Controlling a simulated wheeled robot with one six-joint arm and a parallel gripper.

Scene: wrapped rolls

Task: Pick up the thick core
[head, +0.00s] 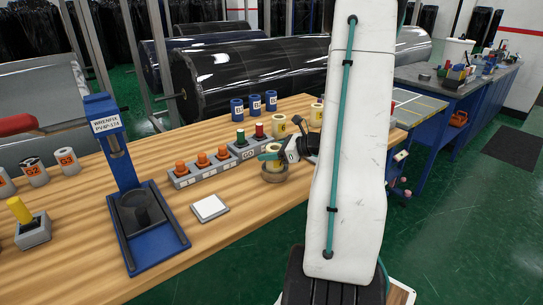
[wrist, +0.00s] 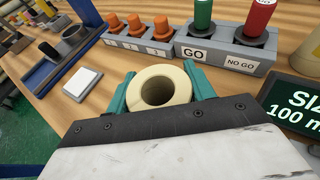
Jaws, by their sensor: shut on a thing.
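The thick core, a cream ring with a wide wall and a round hole, is upright in the wrist view (wrist: 182,88). My gripper (wrist: 160,92) has its two teal fingers closed against the core's opposite sides. In the head view, my gripper (head: 272,156) is at the table's right part, in front of the GO gauge block, with the cream core (head: 274,148) partly hidden by a finger. A tan round piece (head: 272,174) shows just below the fingers. I cannot tell whether the core touches anything beneath it.
The grey GO / NO GO block (head: 247,148) with green and red plugs stands behind. A grey rack of orange plugs (head: 201,170), a white pad (head: 209,208) and a blue press stand (head: 127,180) are to the left. Blue rolls (head: 255,103) stand farther back.

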